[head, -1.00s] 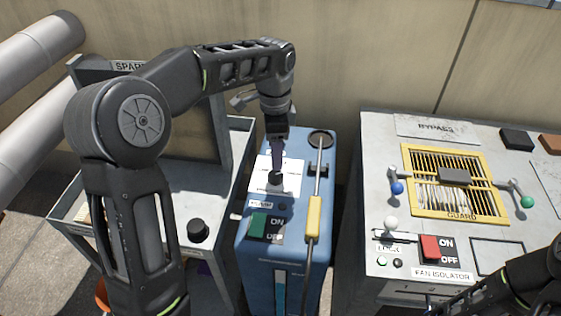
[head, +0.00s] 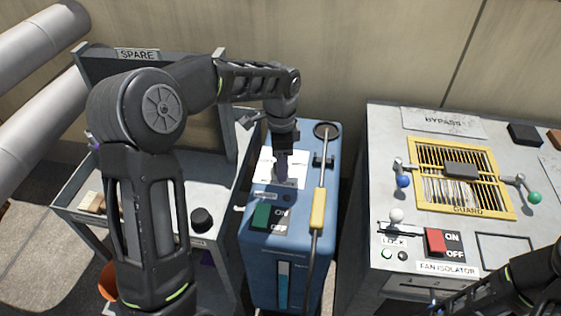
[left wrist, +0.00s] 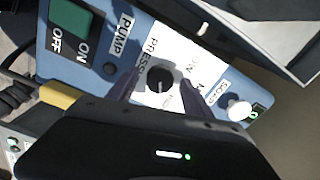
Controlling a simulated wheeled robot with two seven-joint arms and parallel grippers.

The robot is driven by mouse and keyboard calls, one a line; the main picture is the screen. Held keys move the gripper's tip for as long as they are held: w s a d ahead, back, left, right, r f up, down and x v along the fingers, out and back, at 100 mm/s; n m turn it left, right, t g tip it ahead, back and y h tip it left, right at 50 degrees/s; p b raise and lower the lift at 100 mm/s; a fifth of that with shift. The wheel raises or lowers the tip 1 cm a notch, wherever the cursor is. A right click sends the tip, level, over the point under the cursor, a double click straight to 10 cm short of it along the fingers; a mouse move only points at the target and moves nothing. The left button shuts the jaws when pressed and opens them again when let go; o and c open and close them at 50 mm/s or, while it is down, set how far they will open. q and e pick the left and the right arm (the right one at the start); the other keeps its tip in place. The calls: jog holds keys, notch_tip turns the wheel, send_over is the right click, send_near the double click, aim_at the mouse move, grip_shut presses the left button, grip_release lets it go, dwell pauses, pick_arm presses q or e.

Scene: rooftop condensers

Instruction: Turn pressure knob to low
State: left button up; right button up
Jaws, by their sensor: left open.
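The black round pressure knob (left wrist: 160,79) sits on a white label plate on top of the blue pump unit (head: 291,235). In the left wrist view, part of the word "PRESSURE" shows beside it; other marks are partly covered or too small to read. My left gripper (head: 282,178) points down over this plate, its fingers hiding the knob in the head view. In the left wrist view its two purple fingers (left wrist: 160,90) are apart, one on each side of the knob. I cannot tell whether they touch it. My right gripper (head: 436,307) is partly visible at the bottom right, away from the pump.
A green ON/OFF switch (head: 262,216) lies in front of the plate. A rod with a yellow grip (head: 318,208) runs along the pump's right side. The fan isolator cabinet (head: 385,135) stands right; a grey "SPARE" cart (head: 165,222) stands left.

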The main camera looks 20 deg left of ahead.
pick_arm(q)
grip_shut()
dwell(0.7)
